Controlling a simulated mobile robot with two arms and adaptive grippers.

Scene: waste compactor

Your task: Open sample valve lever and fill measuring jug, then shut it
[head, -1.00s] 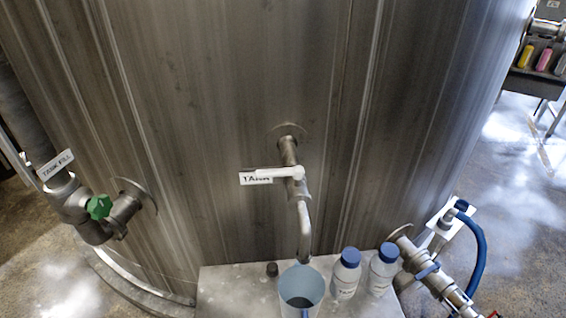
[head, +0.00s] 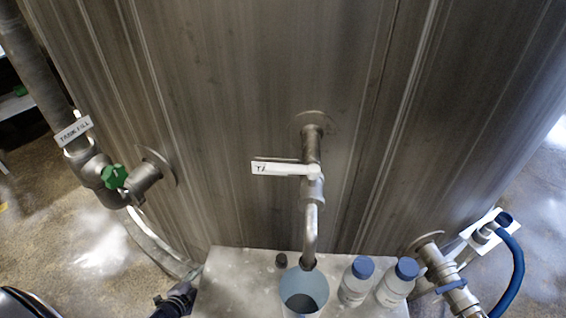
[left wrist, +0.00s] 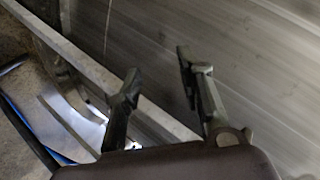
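No liquid stream shows. My left gripper (head: 178,299) enters at the bottom left of the head view, left of the shelf and well below the lever. In the left wrist view its fingers (left wrist: 160,75) are spread apart with nothing between them. My right gripper is not in view.
A green-handled valve (head: 115,176) is at left. A pipe with a blue hose (head: 513,270) is at right. The steel tank (head: 230,100) fills the back.

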